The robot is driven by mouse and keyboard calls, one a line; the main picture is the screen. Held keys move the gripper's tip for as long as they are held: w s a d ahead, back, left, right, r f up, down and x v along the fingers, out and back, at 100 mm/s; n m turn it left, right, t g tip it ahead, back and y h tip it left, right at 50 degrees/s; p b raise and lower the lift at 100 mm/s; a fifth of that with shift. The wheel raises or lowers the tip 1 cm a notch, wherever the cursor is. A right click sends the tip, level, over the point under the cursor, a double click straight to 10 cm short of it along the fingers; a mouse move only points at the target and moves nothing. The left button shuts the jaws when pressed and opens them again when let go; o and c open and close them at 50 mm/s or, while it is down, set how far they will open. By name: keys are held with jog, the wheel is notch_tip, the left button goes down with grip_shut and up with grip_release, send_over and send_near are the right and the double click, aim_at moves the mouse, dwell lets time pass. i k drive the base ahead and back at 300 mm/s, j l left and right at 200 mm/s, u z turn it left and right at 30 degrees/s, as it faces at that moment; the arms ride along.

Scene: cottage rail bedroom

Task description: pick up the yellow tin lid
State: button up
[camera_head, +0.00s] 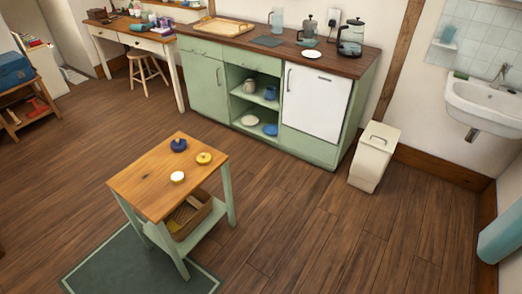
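A yellow round lid (204,158) lies on the wooden top of a small green-legged table (140,185), near its right edge. A dark blue round lid (179,145) lies behind it to the left. A cream round lid (178,177) lies in front of it to the left. The three are apart from each other. Each seems to have a small knob, though they are small in the picture. My gripper is not in view.
A green rug (95,270) lies below. A green kitchen counter (207,90) stands behind, with a cream bin (365,172) at its right. The wooden floor around is clear.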

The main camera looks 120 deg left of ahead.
aim_at(203, 159)
jog(key=k+u, duration=0.35)
jog(key=k+j+u, duration=0.1)
jog(key=u, duration=0.25)
jog(key=k+u, duration=0.1)
jog(key=u, duration=3)
jog(key=i+l+u, duration=0.1)
jog(key=l+u, duration=0.25)
jog(key=i+l+u, duration=0.1)
jog(key=u, duration=0.25)
